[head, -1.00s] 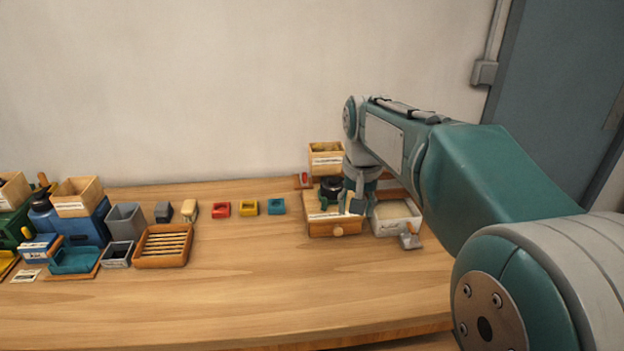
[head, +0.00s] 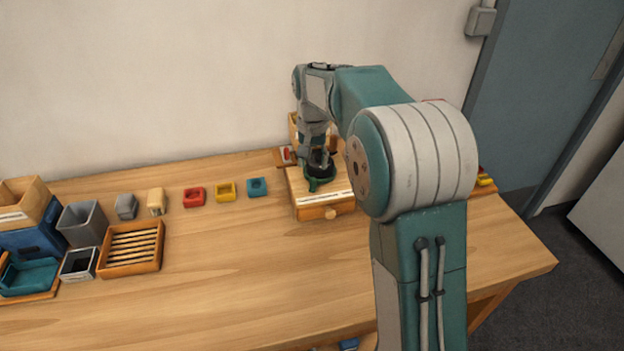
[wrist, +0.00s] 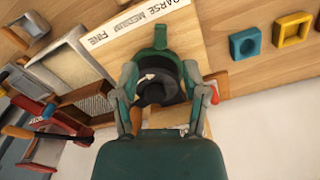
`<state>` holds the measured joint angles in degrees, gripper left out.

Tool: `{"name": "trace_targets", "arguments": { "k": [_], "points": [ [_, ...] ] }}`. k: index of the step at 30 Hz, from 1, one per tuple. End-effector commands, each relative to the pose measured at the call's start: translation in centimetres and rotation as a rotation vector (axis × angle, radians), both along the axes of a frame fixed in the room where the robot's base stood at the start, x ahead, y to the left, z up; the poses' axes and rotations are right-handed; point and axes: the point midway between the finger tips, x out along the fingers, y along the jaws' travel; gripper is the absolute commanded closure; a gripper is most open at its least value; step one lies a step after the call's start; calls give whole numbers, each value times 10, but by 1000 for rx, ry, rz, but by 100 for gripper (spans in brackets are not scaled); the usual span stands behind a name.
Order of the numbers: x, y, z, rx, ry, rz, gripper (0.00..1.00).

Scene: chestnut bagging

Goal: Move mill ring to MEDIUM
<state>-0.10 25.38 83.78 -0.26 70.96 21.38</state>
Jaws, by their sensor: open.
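The mill is a wooden box (head: 325,212) with a drawer knob at the back of the table. Its dark round mill ring (head: 320,170) is on top, and it also shows in the wrist view (wrist: 160,92) with a small white arrow mark. A green tab (wrist: 160,38) stands on the side toward the label strip (wrist: 132,22), which reads COARSE, MEDIUM, FINE. Contact is unclear, and my gripper's palm hides part of the ring.
Red (head: 193,197), yellow (head: 225,191) and teal (head: 257,187) small blocks stand left of the mill. A slatted wooden tray (head: 131,262) and grey bins lie farther left. In the wrist view, a mesh-bottomed box (wrist: 70,66) lies beside the mill. The front table middle is clear.

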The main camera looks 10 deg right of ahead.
Motion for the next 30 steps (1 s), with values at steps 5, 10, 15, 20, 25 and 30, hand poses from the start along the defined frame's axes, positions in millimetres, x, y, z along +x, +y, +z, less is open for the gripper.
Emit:
{"name": "trace_targets", "arguments": {
  "k": [5,10,15,20,25,30],
  "points": [
    [-1,0,-34,0,3,1,43],
    [-1,0,-56,-1,1,1,43],
    [-1,0,-64,0,0,1,43],
    [-1,0,-64,0,-1,1,43],
    [-1,0,-64,0,-1,1,92],
    [0,0,-64,0,-1,1,100]
  ]
}}
